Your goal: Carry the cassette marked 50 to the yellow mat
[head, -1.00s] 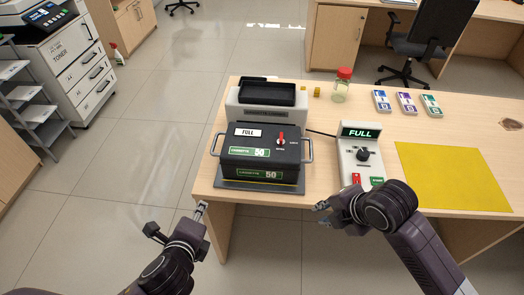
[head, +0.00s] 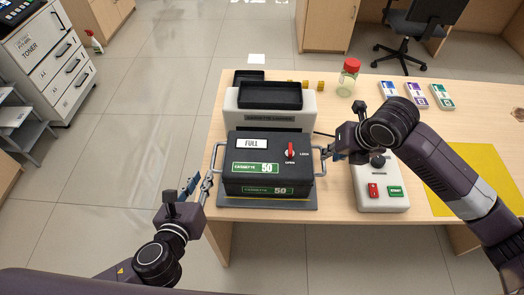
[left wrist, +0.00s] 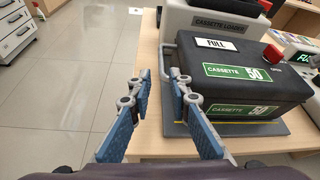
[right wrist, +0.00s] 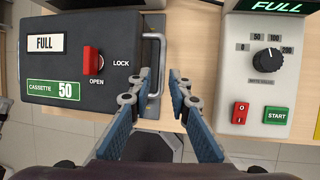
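The black cassette marked 50 (head: 268,178) sits on a dark base plate at the cassette loader, with a FULL label and a red lever (right wrist: 92,62) by the words LOCK and OPEN. It has a metal handle on each side. My left gripper (head: 200,186) is open beside the left handle (left wrist: 167,60); its fingertips (left wrist: 160,82) are apart and empty. My right gripper (head: 332,153) is open at the right handle (right wrist: 152,82), which shows near and between its fingertips (right wrist: 160,80). The yellow mat (head: 478,165) lies at the right, partly hidden by my right arm.
The white loader (head: 240,118) with a black tray stands behind the cassette. A white control box (head: 383,190) with a dial and buttons stands just right of it. A red-lidded jar (head: 348,78) and banded note bundles (head: 415,95) are further back.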

